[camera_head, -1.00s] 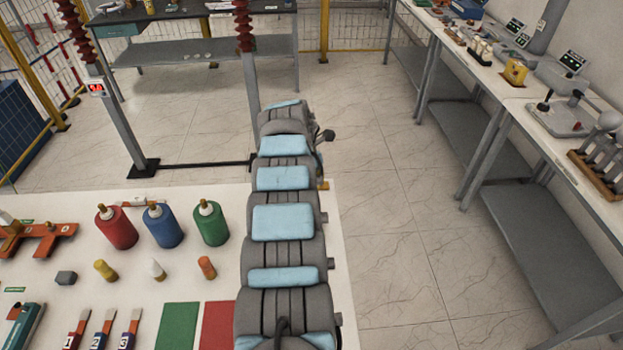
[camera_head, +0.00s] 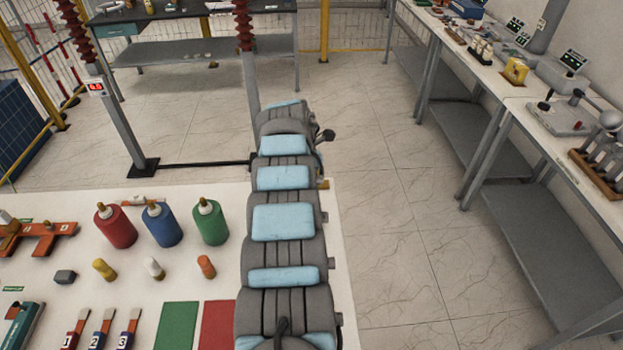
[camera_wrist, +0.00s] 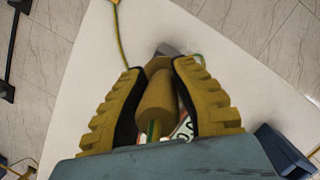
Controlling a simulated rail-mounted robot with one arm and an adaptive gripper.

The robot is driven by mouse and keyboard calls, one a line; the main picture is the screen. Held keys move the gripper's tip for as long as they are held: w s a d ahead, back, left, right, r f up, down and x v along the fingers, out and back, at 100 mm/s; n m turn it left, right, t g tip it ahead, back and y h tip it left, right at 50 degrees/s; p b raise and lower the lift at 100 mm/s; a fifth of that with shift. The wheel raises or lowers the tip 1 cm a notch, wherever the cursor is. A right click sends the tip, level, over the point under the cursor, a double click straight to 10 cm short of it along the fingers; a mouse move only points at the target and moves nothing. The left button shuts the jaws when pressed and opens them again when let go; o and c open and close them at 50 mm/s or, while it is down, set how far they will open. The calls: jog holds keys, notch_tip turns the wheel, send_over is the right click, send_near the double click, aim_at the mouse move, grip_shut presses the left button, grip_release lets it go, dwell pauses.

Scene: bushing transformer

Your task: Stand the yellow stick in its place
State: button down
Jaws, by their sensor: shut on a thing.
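My gripper (camera_wrist: 158,100) shows in the wrist view, its two ribbed yellow fingers closed around a tan-yellow, rounded piece (camera_wrist: 157,98) that looks like the yellow stick. The piece lies lengthwise between the fingers, with a wider end at the top of the picture. A green and yellow strip shows at its near end. The rest of it is hidden by the fingers and the gripper body. In the head view my arm hides the gripper. I cannot make out the stick's place.
In the head view, a white table (camera_head: 75,213) carries red (camera_head: 115,227), blue (camera_head: 162,226) and green (camera_head: 210,223) bottles, small yellow, white and orange pieces, and numbered handles. A long bench (camera_head: 480,75) runs along the right. The tiled floor (camera_head: 400,220) between is clear.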

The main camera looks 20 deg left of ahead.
jog(key=shift+f+b, duration=0.35)
jog(key=shift+b, duration=0.05)
dwell(0.4)
jog(key=c, duration=0.9)
grip_release()
jog(key=shift+r, duration=0.1)
